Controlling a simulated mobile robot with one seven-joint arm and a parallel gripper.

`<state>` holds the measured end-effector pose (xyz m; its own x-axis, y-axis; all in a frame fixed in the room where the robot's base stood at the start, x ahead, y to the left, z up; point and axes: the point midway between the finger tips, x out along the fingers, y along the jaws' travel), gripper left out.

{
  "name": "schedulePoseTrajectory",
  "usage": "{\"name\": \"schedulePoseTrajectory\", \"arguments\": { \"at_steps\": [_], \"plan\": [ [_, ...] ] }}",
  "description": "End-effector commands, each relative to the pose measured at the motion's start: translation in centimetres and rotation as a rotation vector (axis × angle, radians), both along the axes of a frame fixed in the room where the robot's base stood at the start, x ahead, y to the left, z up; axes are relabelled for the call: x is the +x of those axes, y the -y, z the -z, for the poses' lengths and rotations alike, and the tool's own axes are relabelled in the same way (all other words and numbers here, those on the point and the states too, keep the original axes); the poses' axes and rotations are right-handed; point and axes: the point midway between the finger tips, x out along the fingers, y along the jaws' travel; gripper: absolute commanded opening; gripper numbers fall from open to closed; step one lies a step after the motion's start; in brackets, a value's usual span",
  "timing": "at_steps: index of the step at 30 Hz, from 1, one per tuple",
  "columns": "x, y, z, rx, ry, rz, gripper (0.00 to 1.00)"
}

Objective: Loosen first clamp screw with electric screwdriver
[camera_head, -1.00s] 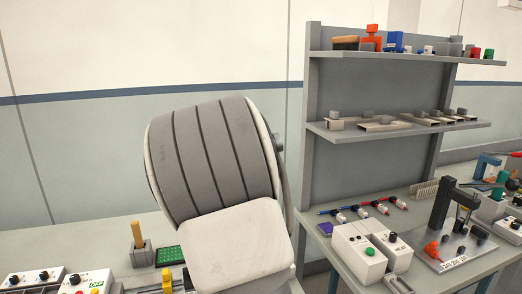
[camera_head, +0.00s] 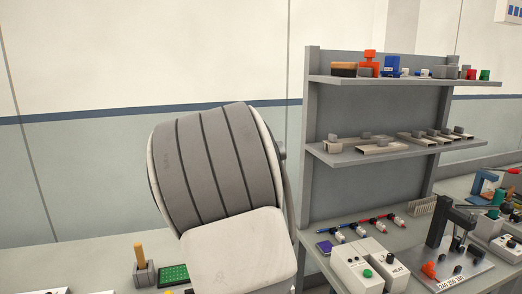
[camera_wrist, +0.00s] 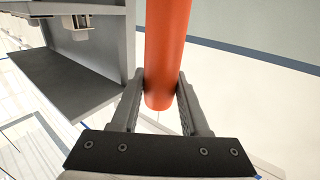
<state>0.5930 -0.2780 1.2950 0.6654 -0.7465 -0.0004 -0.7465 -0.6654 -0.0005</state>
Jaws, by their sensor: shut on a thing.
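My gripper (camera_wrist: 160,104) shows in the wrist view, with its two grey fingers shut on an orange cylinder (camera_wrist: 166,50), which looks like the body of the electric screwdriver. In the head view my own arm covers the middle of the scene, and neither the gripper nor the held tool shows there. I cannot make out a clamp screw in either view.
A grey shelf unit (camera_head: 312,160) stands on the right, with small parts on its upper shelf (camera_head: 410,80) and lower shelf (camera_head: 400,147). White control boxes (camera_head: 350,262) and a black press (camera_head: 440,225) stand on the bench below. A green board (camera_head: 173,274) lies at the lower left.

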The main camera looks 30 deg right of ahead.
Motion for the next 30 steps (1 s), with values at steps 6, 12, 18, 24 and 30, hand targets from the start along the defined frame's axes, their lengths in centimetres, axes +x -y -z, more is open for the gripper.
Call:
{"name": "schedulePoseTrajectory", "arguments": {
  "at_steps": [6, 12, 18, 24, 30],
  "plan": [
    [0.0, 0.0, -2.9, -0.002, 0.003, 0.001, 0.00],
    [0.0, 0.0, -4.9, -0.002, 0.003, 0.001, 0.00],
    [0.0, 0.0, -5.7, -0.001, 0.001, 0.001, 0.00],
    [0.0, 0.0, -5.6, -0.001, 0.001, 0.001, 0.00],
    [0.0, -0.5, -4.8, -0.001, 0.000, 0.004, 0.00]
  ]
}}
